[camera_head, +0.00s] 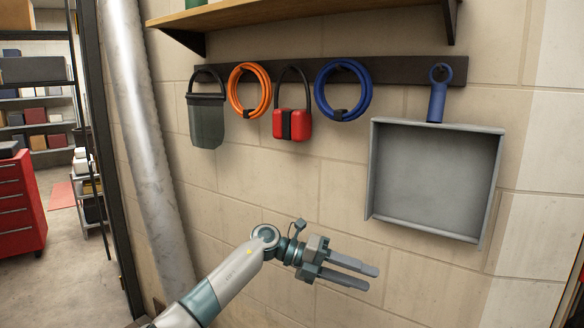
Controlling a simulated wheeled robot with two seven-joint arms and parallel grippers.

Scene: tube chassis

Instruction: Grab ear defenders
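The ear defenders (291,124) are red with a black headband. They hang by the band from a dark wall rail, between an orange coil and a blue coil. My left gripper (371,278) is in front of the wall, well below the ear defenders and somewhat to their right. Its two fingers point right with a gap between them, and nothing shows in the gap. My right gripper is not in view.
An orange coil (249,92), a blue coil (343,90), a dark green-grey pouch (206,121) and a grey dustpan (432,178) hang from the rail (401,71). A wooden shelf (232,14) is above. A pipe (140,130) stands left. The wall below the ear defenders is clear.

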